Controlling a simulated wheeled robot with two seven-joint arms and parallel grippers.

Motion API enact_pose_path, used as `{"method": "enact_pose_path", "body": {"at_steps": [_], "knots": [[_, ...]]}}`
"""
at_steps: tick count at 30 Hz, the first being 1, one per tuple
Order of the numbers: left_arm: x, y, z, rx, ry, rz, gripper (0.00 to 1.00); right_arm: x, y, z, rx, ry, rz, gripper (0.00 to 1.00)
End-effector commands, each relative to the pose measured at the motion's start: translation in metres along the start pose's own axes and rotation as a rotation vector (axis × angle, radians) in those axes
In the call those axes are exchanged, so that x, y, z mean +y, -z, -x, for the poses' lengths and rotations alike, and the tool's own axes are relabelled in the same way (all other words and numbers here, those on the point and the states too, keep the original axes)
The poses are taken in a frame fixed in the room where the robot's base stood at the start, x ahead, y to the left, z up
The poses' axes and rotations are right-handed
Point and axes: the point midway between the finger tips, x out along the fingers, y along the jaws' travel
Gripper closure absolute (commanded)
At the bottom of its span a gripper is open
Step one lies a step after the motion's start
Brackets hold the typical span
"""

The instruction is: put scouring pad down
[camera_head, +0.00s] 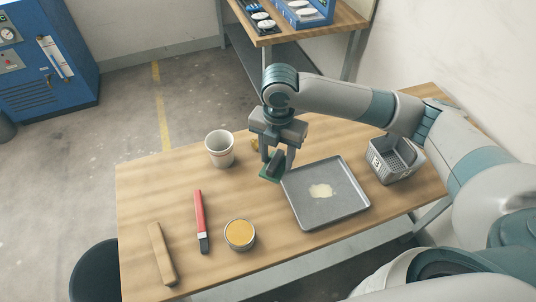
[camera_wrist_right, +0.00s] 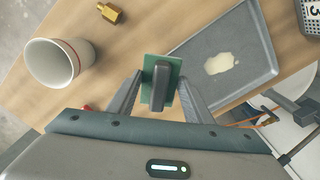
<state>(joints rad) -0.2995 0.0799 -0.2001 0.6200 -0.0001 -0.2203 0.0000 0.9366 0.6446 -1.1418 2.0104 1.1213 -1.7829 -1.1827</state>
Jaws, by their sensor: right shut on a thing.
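A green scouring pad with a dark grip block (camera_wrist_right: 160,82) is between the fingers of my right gripper (camera_wrist_right: 160,95), which is shut on it. In the head view the pad (camera_head: 270,168) hangs beneath the right gripper (camera_head: 277,158), by the upper left corner of the grey tray (camera_head: 325,215). I cannot tell whether the pad touches the table. The tray also shows in the wrist view (camera_wrist_right: 215,42), with a pale spill on it, to the right of the pad. My left gripper is not in view.
A white cup (camera_head: 219,148) stands left of the gripper, with a brass fitting (camera_wrist_right: 110,12) close by. A grey basket (camera_head: 394,160) stands right of the tray. An open tin (camera_head: 240,234), a red-handled tool (camera_head: 200,215) and a wooden piece (camera_head: 162,254) lie in front.

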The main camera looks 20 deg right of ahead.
Motion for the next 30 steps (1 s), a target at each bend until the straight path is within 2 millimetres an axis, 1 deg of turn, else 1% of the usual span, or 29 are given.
{"method": "enact_pose_path", "body": {"at_steps": [1,6,12,16,26,30], "knots": [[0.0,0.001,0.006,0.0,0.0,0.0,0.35,0.007,-0.005,-0.003,0.003,0.002,-0.003,0.8],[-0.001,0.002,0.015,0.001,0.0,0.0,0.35,0.027,-0.025,-0.019,0.001,0.001,-0.003,0.8],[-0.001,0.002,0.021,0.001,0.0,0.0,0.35,0.042,-0.04,-0.034,0.001,0.001,-0.001,0.8],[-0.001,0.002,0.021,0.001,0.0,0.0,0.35,0.045,-0.043,-0.037,0.0,0.0,0.0,0.8],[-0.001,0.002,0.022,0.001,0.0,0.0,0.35,0.045,-0.043,-0.039,0.0,0.0,0.0,0.8],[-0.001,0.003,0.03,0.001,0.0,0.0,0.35,0.044,-0.042,-0.049,0.002,0.003,-0.001,0.8]]}}
